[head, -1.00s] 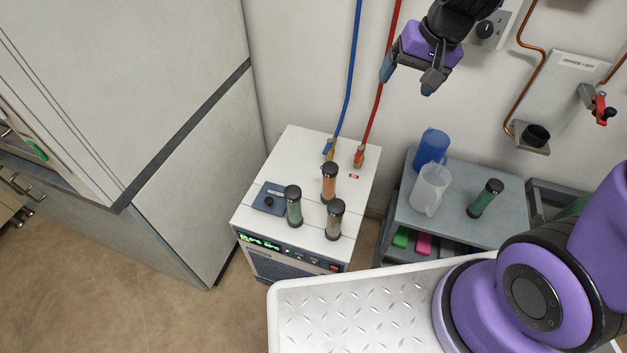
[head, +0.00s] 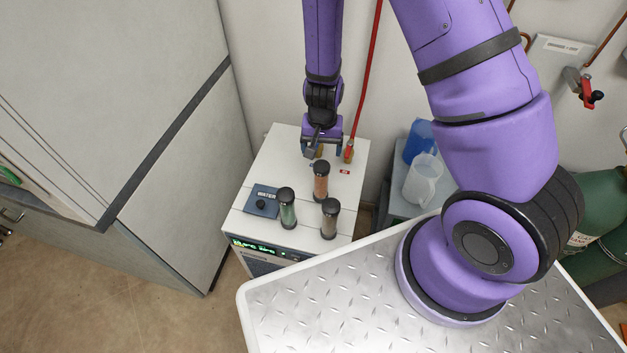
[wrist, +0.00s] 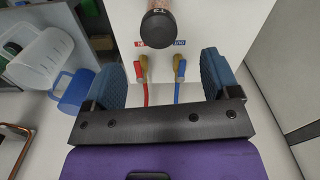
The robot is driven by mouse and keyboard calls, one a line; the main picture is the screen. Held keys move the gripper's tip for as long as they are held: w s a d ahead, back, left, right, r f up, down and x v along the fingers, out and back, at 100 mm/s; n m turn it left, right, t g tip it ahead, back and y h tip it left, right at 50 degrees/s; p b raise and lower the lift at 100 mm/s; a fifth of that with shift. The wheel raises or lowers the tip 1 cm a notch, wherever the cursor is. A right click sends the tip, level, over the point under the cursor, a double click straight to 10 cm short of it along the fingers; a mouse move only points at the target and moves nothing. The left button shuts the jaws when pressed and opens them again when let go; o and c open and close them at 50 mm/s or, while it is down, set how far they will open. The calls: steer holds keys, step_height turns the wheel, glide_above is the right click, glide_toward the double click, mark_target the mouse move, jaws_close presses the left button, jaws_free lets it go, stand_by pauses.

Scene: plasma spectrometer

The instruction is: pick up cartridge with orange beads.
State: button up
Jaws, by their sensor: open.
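The cartridge with orange beads (head: 321,182) stands upright on top of the white chiller unit, with black end caps. In the wrist view its dark cap (wrist: 159,27) shows at the top, a little ahead of my fingers and between their lines. My gripper (head: 322,152) is open and empty, just behind the orange cartridge, near the hose fittings. In the wrist view my gripper's blue finger pads (wrist: 165,80) stand wide apart with nothing between them but the fittings below. A cartridge with green beads (head: 288,208) stands front left of the orange one, and a brownish-grey one (head: 330,218) front right.
The white chiller (head: 262,168) carries a dark blue lidded panel (head: 262,201) at left. Brass fittings with a red hose (head: 366,90) and a blue hose (wrist: 178,92) rise at its back. A clear jug (head: 424,178) and a blue jug (head: 417,140) stand at right.

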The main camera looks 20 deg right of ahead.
mark_target(321, 165)
step_height(321, 165, down, 5)
steer(key=shift+f, duration=0.2)
steer(key=shift+d+f, duration=0.15)
steer(key=shift+f, duration=2.55)
steer(key=c, duration=1.5)
steer(key=shift+w+r, duration=0.1)
